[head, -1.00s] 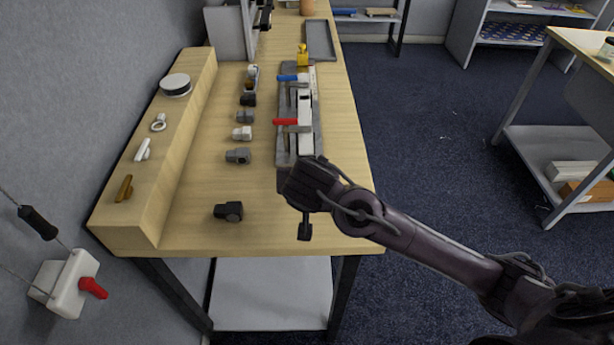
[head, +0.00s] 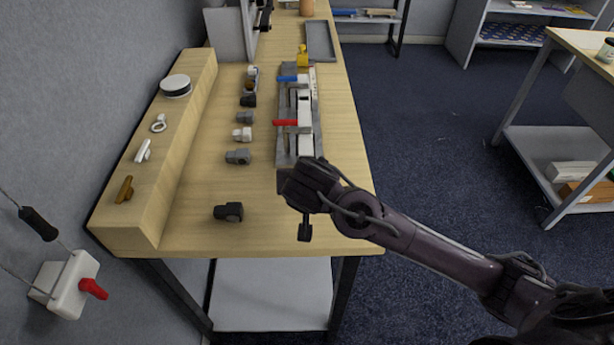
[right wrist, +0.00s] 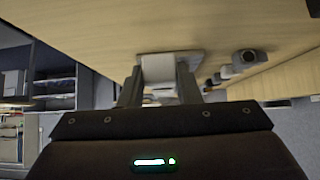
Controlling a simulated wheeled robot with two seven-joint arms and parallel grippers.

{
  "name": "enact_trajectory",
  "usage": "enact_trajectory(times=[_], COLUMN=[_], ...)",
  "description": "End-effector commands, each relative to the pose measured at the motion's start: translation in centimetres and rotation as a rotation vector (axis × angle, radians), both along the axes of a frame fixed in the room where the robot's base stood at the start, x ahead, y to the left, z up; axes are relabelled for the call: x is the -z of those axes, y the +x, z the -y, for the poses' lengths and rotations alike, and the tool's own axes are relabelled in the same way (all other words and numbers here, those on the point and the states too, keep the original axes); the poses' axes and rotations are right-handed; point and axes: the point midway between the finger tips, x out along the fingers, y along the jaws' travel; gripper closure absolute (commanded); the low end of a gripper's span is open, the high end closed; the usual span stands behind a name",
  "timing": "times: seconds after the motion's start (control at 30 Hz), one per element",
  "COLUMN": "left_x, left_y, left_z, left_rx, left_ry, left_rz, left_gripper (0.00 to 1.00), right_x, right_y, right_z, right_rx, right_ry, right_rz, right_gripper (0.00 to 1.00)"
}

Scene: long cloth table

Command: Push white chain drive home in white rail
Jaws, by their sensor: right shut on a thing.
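The white rail (head: 304,105) lies in a grey fixture on the table, with red and blue handles along its left side. The white chain drive (head: 306,146) shows as a pale block at the rail's near end. My right gripper (head: 312,182) is over the fixture's near end, its fingertips hidden from the head camera. In the right wrist view, its two fingers (right wrist: 159,84) close on either side of the white chain drive (right wrist: 158,68). How deep the drive sits in the rail cannot be seen. My left gripper is not in view.
A row of grey, black and white fittings (head: 238,156) stands left of the fixture. A dark fitting (head: 228,212) lies near the front edge. A wooden ledge (head: 175,145) with small parts runs along the wall. A grey tray (head: 320,40) lies at the far end.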

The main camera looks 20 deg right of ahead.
Motion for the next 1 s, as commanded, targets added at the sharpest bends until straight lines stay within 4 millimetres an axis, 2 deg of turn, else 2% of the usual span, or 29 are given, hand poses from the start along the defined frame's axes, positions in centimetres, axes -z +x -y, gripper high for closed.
enact_trajectory(times=[0.47, 1.0], left_x=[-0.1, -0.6], left_y=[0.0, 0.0], left_z=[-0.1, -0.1], left_rx=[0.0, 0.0], left_ry=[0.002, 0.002], left_rz=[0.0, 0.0], left_gripper=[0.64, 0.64], right_x=[0.0, -0.1], right_y=[0.0, 1.3], right_z=[0.0, 0.3], right_rx=[0.0, 0.0], right_ry=[0.0, 0.0], right_rz=[0.0, 0.0], right_gripper=[0.92, 0.92])
